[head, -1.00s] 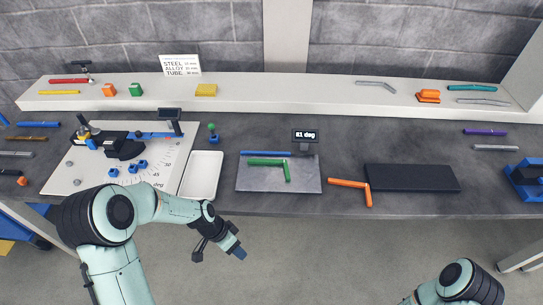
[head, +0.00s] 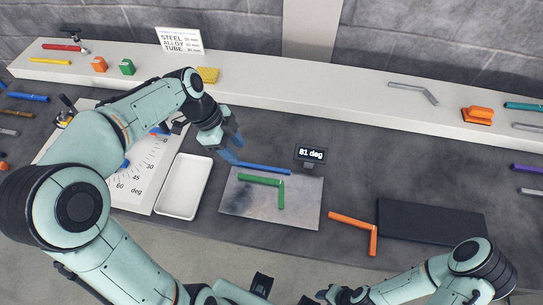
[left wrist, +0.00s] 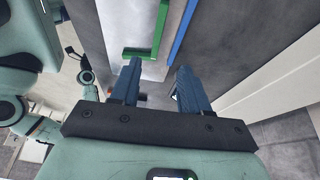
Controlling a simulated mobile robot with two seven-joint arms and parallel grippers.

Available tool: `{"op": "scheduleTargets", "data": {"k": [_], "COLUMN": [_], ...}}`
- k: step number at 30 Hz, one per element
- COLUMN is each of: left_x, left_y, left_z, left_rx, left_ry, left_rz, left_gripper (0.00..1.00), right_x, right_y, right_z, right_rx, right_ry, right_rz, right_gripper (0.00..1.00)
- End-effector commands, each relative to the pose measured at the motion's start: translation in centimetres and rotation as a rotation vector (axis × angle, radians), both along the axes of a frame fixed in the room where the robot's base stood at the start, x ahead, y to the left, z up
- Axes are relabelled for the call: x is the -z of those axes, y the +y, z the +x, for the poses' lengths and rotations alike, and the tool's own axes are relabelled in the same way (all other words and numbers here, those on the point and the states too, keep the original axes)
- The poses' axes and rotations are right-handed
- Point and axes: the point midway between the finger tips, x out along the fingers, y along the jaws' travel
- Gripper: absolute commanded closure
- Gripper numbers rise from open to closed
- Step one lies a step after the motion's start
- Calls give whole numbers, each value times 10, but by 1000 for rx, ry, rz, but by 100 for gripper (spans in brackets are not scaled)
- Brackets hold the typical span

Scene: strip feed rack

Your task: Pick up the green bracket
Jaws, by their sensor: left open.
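The green bracket (head: 261,181), an L shape, lies flat on the grey plate (head: 247,204) in the middle of the bench. My left gripper (head: 234,141) is open and empty, above the bench near the plate's far left corner. In the left wrist view, the bracket (left wrist: 159,32) lies ahead of the open fingers (left wrist: 157,68), apart from them.
A blue strip (head: 263,169) lies just behind the bracket, near the plate's back edge. A display (head: 311,154) reading 81 deg stands behind the plate. A white tray (head: 183,187) is left; an orange bracket (head: 352,222) and dark pad (head: 430,222) are right.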

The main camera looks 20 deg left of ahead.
Motion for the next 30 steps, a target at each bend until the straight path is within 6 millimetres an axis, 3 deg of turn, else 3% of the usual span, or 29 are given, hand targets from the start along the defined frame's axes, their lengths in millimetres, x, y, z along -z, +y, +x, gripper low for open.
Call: {"op": "scheduleTargets", "data": {"k": [5, 13, 22, 30], "left_x": [12, 60, 82, 117], "left_y": [-5, -24, -34, -48], "left_z": [-1, 4, 7, 11], "left_rx": [11, 10, 8, 9], "left_ry": [0, 0, 0, 0], "left_rz": [0, 1, 0, 0], "left_gripper": [54, 54, 54, 54], "right_x": [2, 6, 5, 4], "right_y": [0, 0, 0, 0], "right_z": [-3, -5, -4, -3], "right_rx": [1, 0, 0, 0], "right_ry": [5, 7, 6, 4], "right_rz": [0, 0, 0, 0], "right_gripper": [57, 57, 57, 57]}}
